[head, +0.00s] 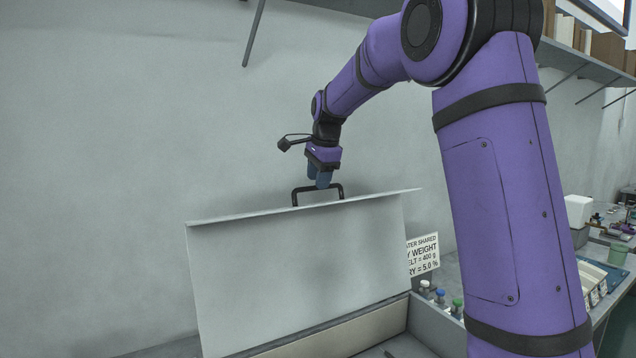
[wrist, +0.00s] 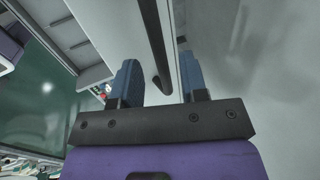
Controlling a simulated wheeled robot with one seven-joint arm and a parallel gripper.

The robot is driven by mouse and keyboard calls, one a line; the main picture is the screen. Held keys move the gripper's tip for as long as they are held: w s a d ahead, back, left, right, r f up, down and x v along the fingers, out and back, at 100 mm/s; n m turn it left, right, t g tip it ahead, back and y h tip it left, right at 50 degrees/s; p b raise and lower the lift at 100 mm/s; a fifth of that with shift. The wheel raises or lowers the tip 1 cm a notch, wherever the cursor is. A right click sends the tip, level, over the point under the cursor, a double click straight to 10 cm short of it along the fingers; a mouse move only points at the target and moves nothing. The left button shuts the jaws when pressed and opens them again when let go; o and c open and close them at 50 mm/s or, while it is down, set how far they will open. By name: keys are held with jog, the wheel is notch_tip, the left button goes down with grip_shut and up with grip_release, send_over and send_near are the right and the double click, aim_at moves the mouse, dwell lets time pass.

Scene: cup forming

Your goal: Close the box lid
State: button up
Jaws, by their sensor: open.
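The box lid (head: 300,265) is a large pale panel standing nearly upright in the head view, raised from the back of the box (head: 370,328). A black handle (head: 297,190) rises at its top edge; it is also a dark bar in the wrist view (wrist: 151,40). My gripper (head: 319,183) is at the handle, pointing down, with blue fingers. In the wrist view my gripper (wrist: 157,75) is open, and the handle bar shows between the two fingers. I cannot tell whether a finger touches it.
A sign (head: 422,254) and small capped bottles (head: 440,296) stand right of the lid. A grey wall is close behind the lid; a shelf (head: 580,55) hangs above.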

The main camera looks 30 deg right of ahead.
jog(key=shift+x, duration=0.8)
jog(key=shift+c, duration=0.4)
grip_shut()
jog(key=shift+s, duration=0.1)
